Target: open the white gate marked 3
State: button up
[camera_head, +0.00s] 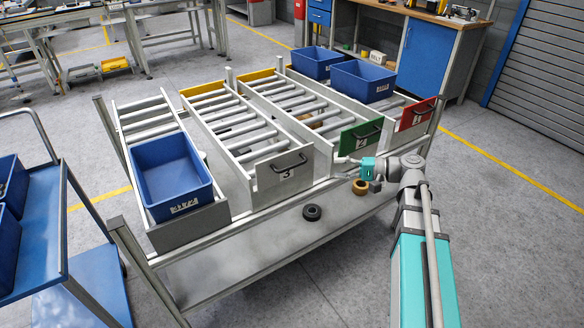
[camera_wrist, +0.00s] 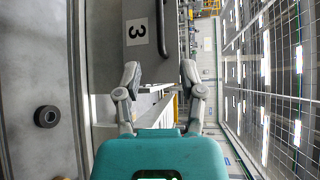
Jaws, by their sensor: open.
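The gate marked 3 (camera_head: 267,181) is a pale grey panel with a dark handle (camera_head: 288,162) near its top edge. It stands upright across the front end of an empty roller lane. In the wrist view the gate (camera_wrist: 150,58) appears turned sideways, with its 3 label near the top and its dark handle (camera_wrist: 231,38) to the right. My gripper (camera_head: 342,160) is to the right of the gate, at about handle height and apart from it. In the wrist view my gripper (camera_wrist: 160,73) has its two fingers spread, with nothing between them.
A green gate (camera_head: 361,138) marked 2 and a red gate (camera_head: 416,115) stand to the right. A blue bin (camera_head: 172,168) sits in the left lane. A black ring (camera_head: 312,212) and a brown ring (camera_head: 360,187) lie on the rack's lower front part.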

aim_at(295, 167)
jog(key=shift+a, duration=0.15)
jog(key=shift+b+x, duration=0.95)
jog(key=shift+x, duration=5.85)
jog(key=shift+w, duration=0.1)
grip_shut()
